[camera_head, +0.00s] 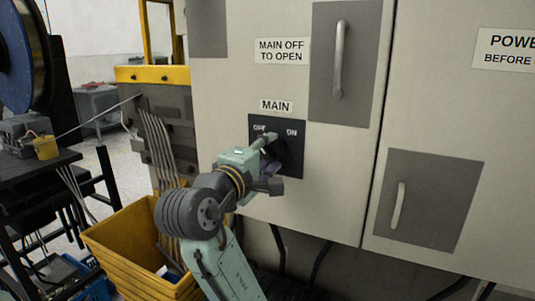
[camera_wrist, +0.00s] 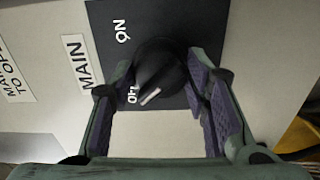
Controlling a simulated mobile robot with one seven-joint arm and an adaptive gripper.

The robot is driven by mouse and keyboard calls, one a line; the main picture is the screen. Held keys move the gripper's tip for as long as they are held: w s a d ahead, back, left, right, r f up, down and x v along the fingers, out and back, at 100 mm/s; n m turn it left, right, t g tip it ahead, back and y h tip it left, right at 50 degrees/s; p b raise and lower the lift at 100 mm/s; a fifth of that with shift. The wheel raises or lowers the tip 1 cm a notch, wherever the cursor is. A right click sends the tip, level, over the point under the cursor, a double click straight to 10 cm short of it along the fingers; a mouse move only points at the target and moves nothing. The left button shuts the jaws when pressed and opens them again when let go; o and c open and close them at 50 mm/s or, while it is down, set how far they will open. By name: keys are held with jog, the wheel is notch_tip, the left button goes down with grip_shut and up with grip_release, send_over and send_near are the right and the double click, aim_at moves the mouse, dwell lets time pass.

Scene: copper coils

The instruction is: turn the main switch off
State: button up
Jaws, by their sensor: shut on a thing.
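The main switch is a round black knob (camera_wrist: 160,66) on a dark plate (camera_head: 292,165), under a MAIN label on a light grey cabinet. The plate is marked OFF and ON. In the wrist view the knob's white pointer line points toward the OFF mark. My gripper (camera_head: 270,150) is at the plate, its purple-padded fingers on either side of the knob; in the wrist view the gripper (camera_wrist: 160,80) is shut on it. In the head view the gripper hides most of the knob.
The cabinet (camera_head: 230,110) has grey panels with handles, one above right of the switch (camera_head: 339,60) and one lower right (camera_head: 398,205). Stacked yellow bins (camera_head: 110,240) stand below left. A spool (camera_head: 18,55) and a cluttered black stand are at far left.

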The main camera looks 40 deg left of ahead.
jog(key=shift+n, duration=0.4)
jog(key=o, duration=1.2)
jog(key=shift+c, duration=0.2)
jog(key=v, duration=1.2)
